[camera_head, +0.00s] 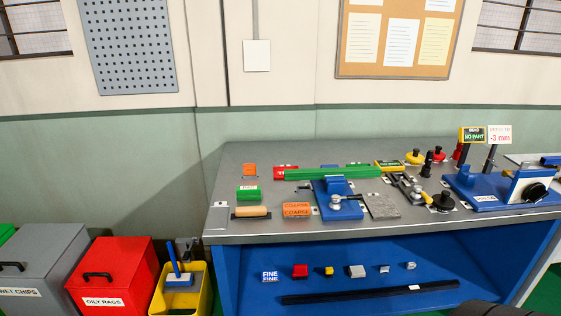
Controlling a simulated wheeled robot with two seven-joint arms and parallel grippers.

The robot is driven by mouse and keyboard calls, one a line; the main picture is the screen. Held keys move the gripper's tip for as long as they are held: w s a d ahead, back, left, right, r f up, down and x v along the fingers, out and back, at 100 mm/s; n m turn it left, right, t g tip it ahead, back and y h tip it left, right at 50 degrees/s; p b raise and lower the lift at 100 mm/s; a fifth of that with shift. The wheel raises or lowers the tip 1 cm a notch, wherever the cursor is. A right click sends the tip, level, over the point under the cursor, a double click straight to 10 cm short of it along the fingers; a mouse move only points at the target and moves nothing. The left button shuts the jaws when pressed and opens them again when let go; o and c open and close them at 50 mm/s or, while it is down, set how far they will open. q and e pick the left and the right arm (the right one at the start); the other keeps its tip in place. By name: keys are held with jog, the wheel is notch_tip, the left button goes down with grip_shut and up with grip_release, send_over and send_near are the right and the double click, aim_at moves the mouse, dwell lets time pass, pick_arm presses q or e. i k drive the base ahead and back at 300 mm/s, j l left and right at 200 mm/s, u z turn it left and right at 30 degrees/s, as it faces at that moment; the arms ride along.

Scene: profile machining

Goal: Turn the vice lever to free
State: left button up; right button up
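A blue vice (337,186) stands near the middle of the grey bench top. A silver knob and a dark lever (350,197) show at its front, with the lever pointing to the right. A long green bar (333,174) lies left to right at the vice's back; I cannot tell whether the jaws grip it. Neither of my grippers is in view, and nothing touches the lever.
The bench top (250,228) also bears a green block (247,193), a wooden-handled tool (251,212), an orange block (297,209), a grey plate (382,206), clamps (410,188) and a blue fixture (490,193). Bins (115,275) stand on the floor at left.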

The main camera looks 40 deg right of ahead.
aim_at(335, 205)
jog(key=z, duration=1.6)
